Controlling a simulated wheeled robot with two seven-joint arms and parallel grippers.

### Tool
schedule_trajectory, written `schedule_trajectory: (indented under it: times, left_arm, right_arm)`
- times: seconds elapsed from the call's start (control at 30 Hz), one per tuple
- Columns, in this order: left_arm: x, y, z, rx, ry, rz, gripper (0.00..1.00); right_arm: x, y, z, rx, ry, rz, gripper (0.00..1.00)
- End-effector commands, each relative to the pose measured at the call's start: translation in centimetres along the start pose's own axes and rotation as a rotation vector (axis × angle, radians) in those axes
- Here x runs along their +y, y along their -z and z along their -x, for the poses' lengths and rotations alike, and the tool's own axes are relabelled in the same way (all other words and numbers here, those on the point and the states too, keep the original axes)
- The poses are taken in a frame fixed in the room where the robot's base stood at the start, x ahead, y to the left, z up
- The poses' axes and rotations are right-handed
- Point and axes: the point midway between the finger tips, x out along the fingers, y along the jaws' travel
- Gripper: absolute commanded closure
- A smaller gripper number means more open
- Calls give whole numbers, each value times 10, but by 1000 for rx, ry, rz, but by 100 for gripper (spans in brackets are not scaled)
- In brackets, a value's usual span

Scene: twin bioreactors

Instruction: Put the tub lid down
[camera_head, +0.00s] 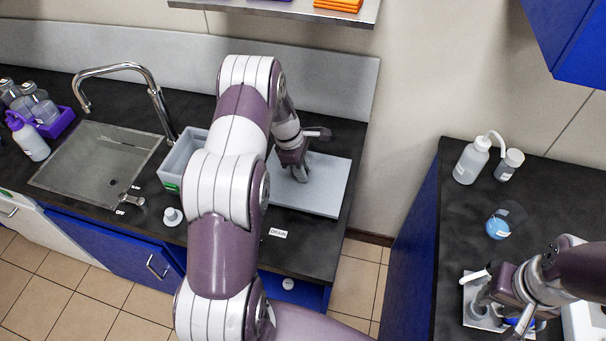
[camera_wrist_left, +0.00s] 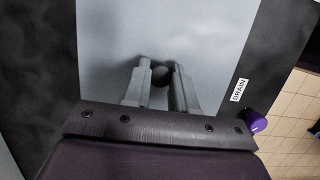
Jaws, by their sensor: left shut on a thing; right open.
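An open grey tub (camera_head: 168,172) stands left of my left arm. My right gripper (camera_head: 483,303) is open, low over the right counter; its fingers are partly hidden.
A sink (camera_head: 95,165) with a tap (camera_head: 158,105) lies on the left. A small white knobbed piece (camera_head: 172,216) sits near the counter front. Bottles (camera_head: 471,162) and a blue-filled beaker (camera_head: 499,228) stand on the right counter. A shelf (camera_head: 290,10) hangs above.

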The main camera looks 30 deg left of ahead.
Motion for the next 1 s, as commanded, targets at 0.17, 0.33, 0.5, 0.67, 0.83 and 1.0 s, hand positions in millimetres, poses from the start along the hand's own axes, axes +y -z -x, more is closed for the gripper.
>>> schedule_trajectory:
  times: [0.17,0.33,0.5,0.67,0.83,1.0]
  left_arm:
    - [-1,8,-28,-1,4,1,100]
    - [0,9,-32,0,1,-1,100]
    - [-1,9,-35,0,2,0,100]
    - [-1,9,-35,0,3,0,49]
    - [-1,9,-35,0,3,0,49]
    - [-1,8,-28,0,1,0,49]
  right_arm:
    - [0,1,11,0,0,0,57]
    - [0,1,10,0,0,0,57]
    - [0,1,7,0,0,0,57]
    - [0,1,7,0,0,0,57]
    - [0,1,7,0,0,0,57]
    - [0,1,9,1,0,0,57]
